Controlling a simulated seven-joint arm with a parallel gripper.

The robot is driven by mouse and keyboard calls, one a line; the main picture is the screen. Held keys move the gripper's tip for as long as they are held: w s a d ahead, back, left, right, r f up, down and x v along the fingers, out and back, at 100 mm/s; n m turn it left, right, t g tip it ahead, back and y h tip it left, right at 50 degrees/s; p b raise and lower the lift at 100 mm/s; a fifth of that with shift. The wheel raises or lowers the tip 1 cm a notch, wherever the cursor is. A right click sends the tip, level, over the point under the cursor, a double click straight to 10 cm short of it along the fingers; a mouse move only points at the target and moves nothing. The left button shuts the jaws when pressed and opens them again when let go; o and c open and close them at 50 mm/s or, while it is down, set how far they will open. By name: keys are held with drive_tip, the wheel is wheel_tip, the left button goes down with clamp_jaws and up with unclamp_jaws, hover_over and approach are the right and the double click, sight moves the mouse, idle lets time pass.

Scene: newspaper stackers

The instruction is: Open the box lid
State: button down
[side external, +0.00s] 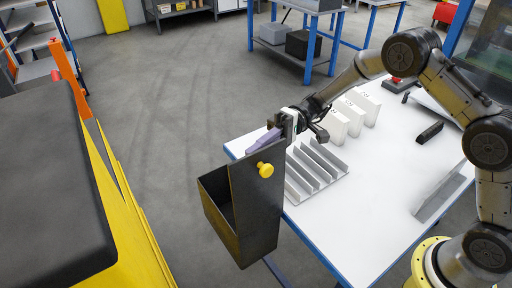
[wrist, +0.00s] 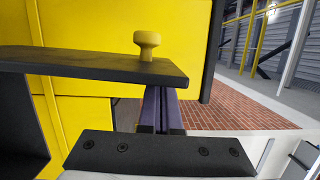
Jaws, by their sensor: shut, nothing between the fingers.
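The dark grey box (side external: 217,213) stands by the left edge of the table, its interior partly visible from above. Its lid (side external: 252,192) is a dark panel standing about upright, with a yellow knob (side external: 265,170) on the side facing the table. The lid (wrist: 90,65) and knob (wrist: 147,44) also show in the wrist view. My gripper (side external: 263,139) is shut and empty at the lid's top edge, its purple fingers on the side away from the knob. In the wrist view the fingers (wrist: 162,105) run behind the lid, which hides their tips. I cannot tell whether they touch it.
The white table (side external: 375,195) holds a grey slotted rack (side external: 318,170), several white boxes (side external: 352,112) and a small black object (side external: 430,132). A yellow machine with a black top (side external: 45,180) stands left of the box. Open floor (side external: 165,110) lies between and behind them.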

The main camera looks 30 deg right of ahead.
drive_tip(key=w+d, duration=0.6)
drive_tip(key=d, duration=0.3)
drive_tip(key=s+a+r+n+h, duration=0.2)
drive_tip(key=s+r+n, duration=0.15)
drive_tip(key=r, duration=0.75)
drive_tip(key=s+r+t+h, duration=0.1)
drive_tip(key=s+r+h, duration=0.4)
drive_tip(key=s, duration=0.7)
drive_tip(key=s+d+f+m+t+h, duration=0.1)
drive_tip(key=s+d+t+h, duration=0.2)
drive_tip(key=s, duration=0.4)
drive_tip(key=s+d+f+m+t+h, duration=0.2)
drive_tip(key=s, duration=0.4)
drive_tip(key=s+d+f+m+t+h, duration=0.2)
drive_tip(key=d+f+m+t+h, duration=0.1)
drive_tip(key=d, duration=0.6)
drive_tip(key=shift+d+f+t+h, duration=0.45)
drive_tip(key=shift+f+h, duration=0.85)
drive_tip(key=shift+f, duration=0.5)
